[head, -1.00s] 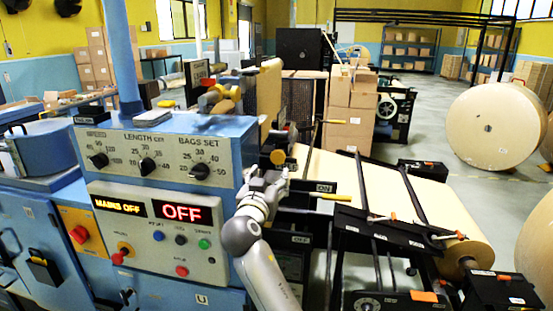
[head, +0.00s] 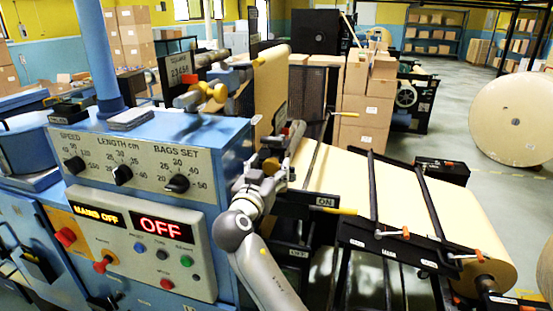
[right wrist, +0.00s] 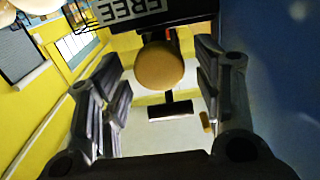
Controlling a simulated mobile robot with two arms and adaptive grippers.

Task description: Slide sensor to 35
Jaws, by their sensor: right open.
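My right gripper (head: 282,165) is raised beside the right edge of the blue machine. It also shows in the right wrist view (right wrist: 162,95), open, with its fingers apart and nothing gripped. A round ochre knob (right wrist: 160,66) shows between and beyond the fingers there; a round knob (head: 270,166) is close to the gripper in the head view. A plate lettered FREE (right wrist: 135,12) appears upside down above the knob. I cannot clearly make out the sensor's body or a scale mark of 35. My left gripper is not in view.
The control panel (head: 130,160) has three dials; its displays read MAINS OFF and OFF. A yellow lever (head: 335,210) sits by the ON plate, right of my gripper. The kraft web (head: 345,180) runs to a roll at the lower right. Open floor lies beyond.

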